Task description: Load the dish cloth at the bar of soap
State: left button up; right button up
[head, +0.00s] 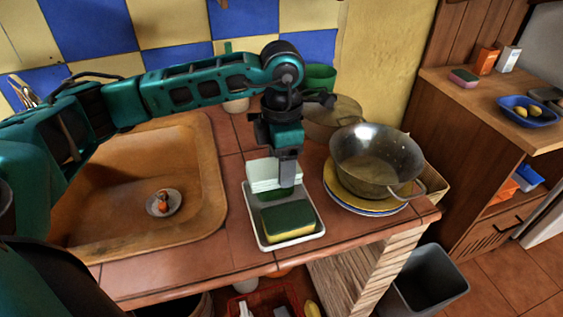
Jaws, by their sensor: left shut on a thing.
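My left gripper (289,172) reaches down over a white tray (249,214) at the counter's front. It is shut on a pale folded cloth (263,174), which looks like the dish cloth, at the back of the tray. A dark green piece (276,192) shows just below the cloth; it may be the bar of soap, but I cannot tell. I cannot tell whether the cloth touches it. A green and yellow sponge (287,219) lies in the front of the tray. My right gripper is not in view.
A sink (205,190) lies left of the tray. A metal colander (375,158) stands on stacked plates (338,196) close to its right, with a pot (320,124) behind. A grey bin (428,280) stands below. A wooden side counter (480,105) holds a blue bowl (527,117).

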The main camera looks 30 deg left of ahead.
pick_arm(q)
jog(key=shift+r+p, duration=1.55)
jog(key=shift+r, duration=1.15)
